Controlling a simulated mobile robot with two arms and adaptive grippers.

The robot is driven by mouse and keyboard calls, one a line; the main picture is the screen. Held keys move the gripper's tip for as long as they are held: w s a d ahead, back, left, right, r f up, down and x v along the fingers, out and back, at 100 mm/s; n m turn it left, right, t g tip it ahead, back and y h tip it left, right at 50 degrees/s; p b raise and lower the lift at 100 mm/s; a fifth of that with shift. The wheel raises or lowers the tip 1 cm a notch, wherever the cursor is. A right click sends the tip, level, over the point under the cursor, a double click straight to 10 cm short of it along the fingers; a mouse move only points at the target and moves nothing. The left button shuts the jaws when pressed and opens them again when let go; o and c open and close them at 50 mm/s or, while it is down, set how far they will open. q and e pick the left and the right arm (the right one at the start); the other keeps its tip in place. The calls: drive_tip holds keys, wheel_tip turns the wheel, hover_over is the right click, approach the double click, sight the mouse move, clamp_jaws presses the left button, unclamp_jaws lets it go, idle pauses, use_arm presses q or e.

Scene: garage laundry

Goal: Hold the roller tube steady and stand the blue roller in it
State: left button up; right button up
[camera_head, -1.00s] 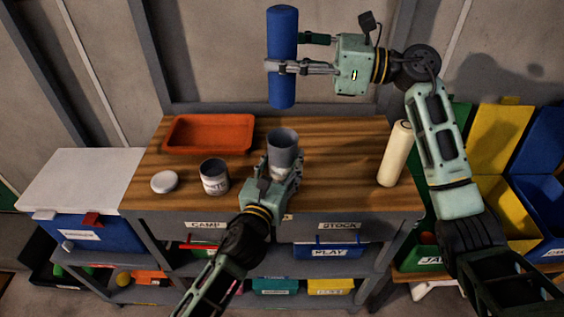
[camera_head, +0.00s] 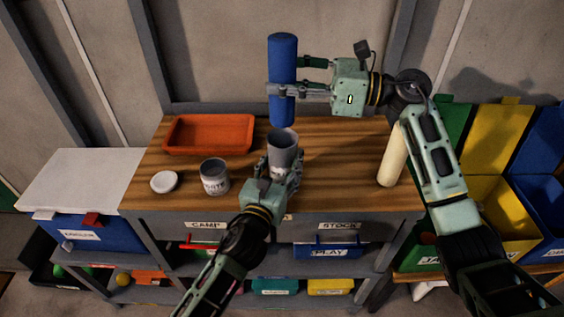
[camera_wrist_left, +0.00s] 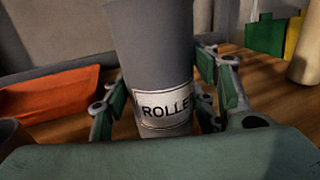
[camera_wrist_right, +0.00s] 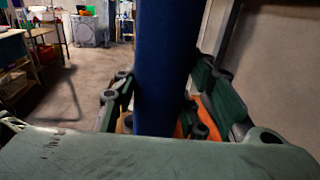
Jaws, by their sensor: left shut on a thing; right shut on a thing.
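The grey roller tube (camera_head: 283,148) stands upright on the wooden bench top, open end up. My left gripper (camera_head: 279,174) is shut around its lower part. In the left wrist view the tube (camera_wrist_left: 152,55) shows its "ROLLER" label between the two fingers. The blue roller (camera_head: 282,60) is held upright above the tube by my right gripper (camera_head: 282,91), shut around its lower half. In the right wrist view the roller (camera_wrist_right: 160,70) is between the fingers. In the head view its lower end is just at the tube's far rim; I cannot tell whether it has entered.
An orange tray (camera_head: 208,150), a grey labelled can (camera_head: 214,179) and a white round lid (camera_head: 164,182) are on the bench's left part. A cream roll (camera_head: 392,156) stands at the right end. Bench top (camera_head: 340,160) between tube and roll is clear.

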sight(284, 116)
drive_tip(key=shift+f, duration=4.1)
drive_tip(key=o, duration=1.2)
drive_tip(key=shift+o, duration=0.2)
drive_tip(key=s+d, duration=0.2)
drive_tip(key=d, duration=1)
use_arm(q)
drive_tip(key=o, duration=1.2)
use_arm(e)
drive_tip(key=shift+a, duration=0.1)
